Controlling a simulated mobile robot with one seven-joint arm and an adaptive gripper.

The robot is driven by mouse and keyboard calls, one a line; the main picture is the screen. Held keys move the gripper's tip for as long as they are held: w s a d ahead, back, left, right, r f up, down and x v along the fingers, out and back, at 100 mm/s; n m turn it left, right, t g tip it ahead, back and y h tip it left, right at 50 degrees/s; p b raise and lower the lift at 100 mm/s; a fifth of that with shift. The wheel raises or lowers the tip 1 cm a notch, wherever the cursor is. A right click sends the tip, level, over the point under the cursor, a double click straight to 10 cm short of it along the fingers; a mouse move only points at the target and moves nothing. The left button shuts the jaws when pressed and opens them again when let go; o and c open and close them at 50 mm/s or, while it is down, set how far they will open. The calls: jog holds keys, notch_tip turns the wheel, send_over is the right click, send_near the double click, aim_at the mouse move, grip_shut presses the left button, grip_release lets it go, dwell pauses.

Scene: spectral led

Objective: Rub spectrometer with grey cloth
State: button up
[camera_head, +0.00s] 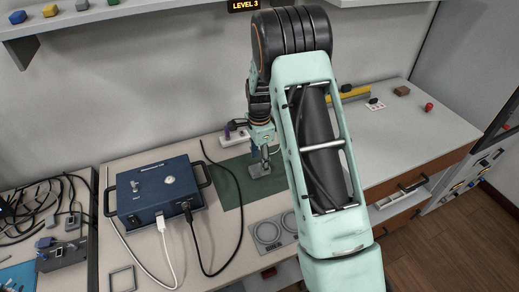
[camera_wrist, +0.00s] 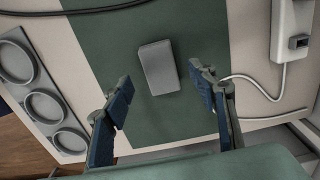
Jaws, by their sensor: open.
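The spectrometer is a dark blue box (camera_head: 160,190) with side handles, a switch and a round knob on top, on the bench left of my gripper in the head view. The grey cloth looks like a small flat grey block (camera_wrist: 158,67) lying on a green mat (camera_wrist: 100,38). It also shows in the head view (camera_head: 258,170), partly behind my gripper. My gripper (camera_wrist: 161,82) is open and empty. In the wrist view its blue-padded fingers stand to either side of the cloth's near end, apart from it.
White and black cables (camera_head: 211,271) run from the spectrometer's front. A grey plate with round recesses (camera_head: 271,233) lies in front of the mat. A white power strip (camera_wrist: 289,42) lies beside the mat. A cluttered cable table (camera_head: 45,225) stands at left; the bench's right side is mostly clear.

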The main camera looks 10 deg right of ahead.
aim_at(259, 167)
jog(key=shift+f, duration=1.65)
jog(key=c, duration=1.2)
jog(key=o, duration=0.8)
jog(key=shift+r, duration=0.35)
jog(key=c, duration=0.9)
